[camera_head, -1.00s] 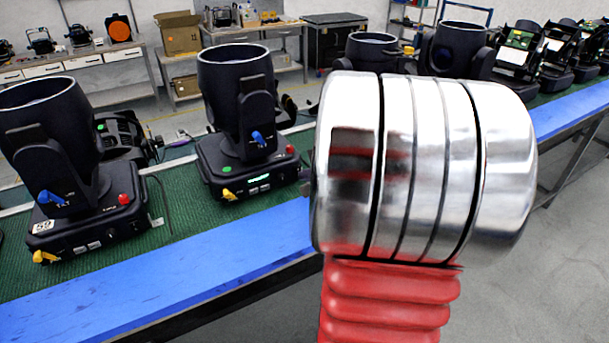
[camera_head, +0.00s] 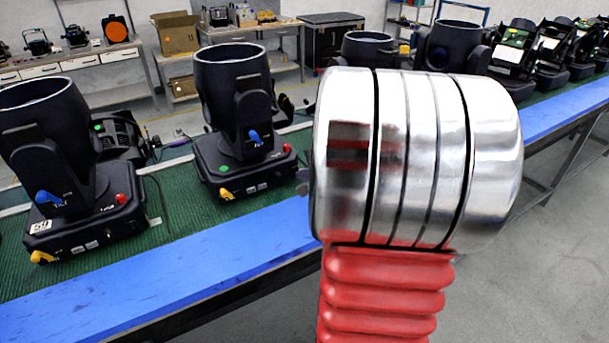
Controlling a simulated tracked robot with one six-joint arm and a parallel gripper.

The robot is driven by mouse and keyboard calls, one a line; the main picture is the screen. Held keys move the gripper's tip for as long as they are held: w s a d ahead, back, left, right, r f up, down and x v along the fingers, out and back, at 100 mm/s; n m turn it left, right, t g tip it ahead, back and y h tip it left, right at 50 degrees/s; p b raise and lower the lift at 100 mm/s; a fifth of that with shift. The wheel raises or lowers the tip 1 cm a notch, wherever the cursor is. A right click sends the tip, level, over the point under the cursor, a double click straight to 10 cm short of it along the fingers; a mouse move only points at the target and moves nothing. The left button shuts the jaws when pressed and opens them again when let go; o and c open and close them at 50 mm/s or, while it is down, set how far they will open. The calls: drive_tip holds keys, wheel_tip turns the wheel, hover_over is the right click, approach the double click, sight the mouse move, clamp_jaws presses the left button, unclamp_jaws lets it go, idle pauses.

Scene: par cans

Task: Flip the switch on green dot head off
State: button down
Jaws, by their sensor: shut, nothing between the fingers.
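The black moving head (camera_head: 234,120) in the middle stands upright on the green belt, with a small green dot (camera_head: 224,169) on its base. I cannot tell the switch's position. My large silver wrist with its red sleeve fills the centre right and hides most of my gripper. Only a small grey tip of what looks like my gripper (camera_head: 302,182) shows, just right of the head's base, apart from it in the picture.
Another black head (camera_head: 50,145) stands at the left. More heads (camera_head: 450,48) line the belt (camera_head: 190,215) behind my wrist and to the right. A blue rail (camera_head: 200,255) edges the belt. Benches (camera_head: 85,70) and a cardboard box (camera_head: 176,36) stand behind.

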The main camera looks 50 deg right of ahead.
drive_tip(key=shift+w+a+r, duration=0.1)
drive_tip(key=shift+w+r, duration=0.3)
drive_tip(key=shift+r, duration=0.4)
drive_tip(key=shift+s, duration=0.1)
drive_tip(key=shift+s+a+f, duration=0.2)
drive_tip(key=shift+s, duration=0.25)
drive_tip(key=s, duration=0.1)
drive_tip(key=s+f, duration=0.1)
drive_tip(key=s+a, duration=0.1)
drive_tip(key=shift+s+f, duration=0.15)
drive_tip(key=shift+s, duration=0.2)
drive_tip(key=s+r, duration=0.1)
drive_tip(key=s, duration=0.2)
drive_tip(key=s+a+r, duration=0.1)
drive_tip(key=s, duration=0.2)
drive_tip(key=s+a+r, duration=0.1)
drive_tip(key=s, duration=0.1)
drive_tip(key=shift+s+a, duration=0.25)
drive_tip(key=shift+s, duration=0.15)
drive_tip(key=shift+w+a, duration=0.1)
